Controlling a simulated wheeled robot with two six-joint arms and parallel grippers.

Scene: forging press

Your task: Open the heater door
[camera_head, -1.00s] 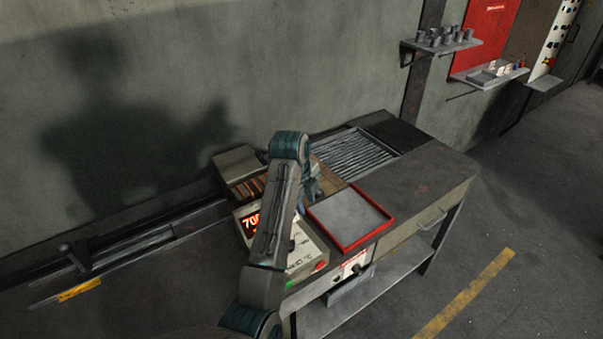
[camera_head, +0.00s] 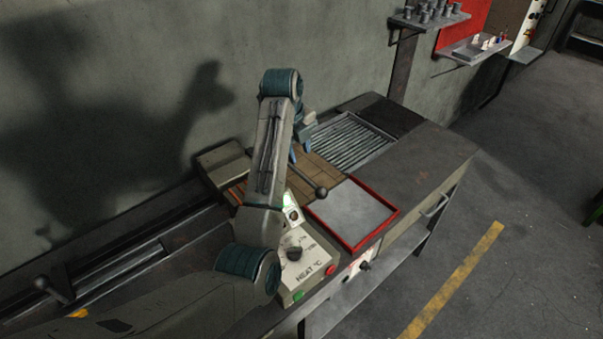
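The heater is a box with a sloped pale front panel (camera_head: 303,262) marked HEAT °C, with a black dial and red and green buttons. Its display is mostly behind my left arm. Glowing orange slots (camera_head: 236,193) show left of the arm, below a grey block (camera_head: 221,160). A brown brick surface (camera_head: 326,172) lies right of the arm. A rod with a black ball knob (camera_head: 321,193) sticks out over it, beside my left gripper. My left gripper (camera_head: 295,152) has blue fingers partly hidden behind its wrist; whether they touch the rod is unclear. My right gripper is out of view.
A red-rimmed tray (camera_head: 384,228) sits right of the heater, with a ribbed metal rack (camera_head: 350,140) behind it. Another black-knobbed lever (camera_head: 43,284) stands at the far left. The wall is close behind the bench. Bare bench top (camera_head: 425,172) lies at right.

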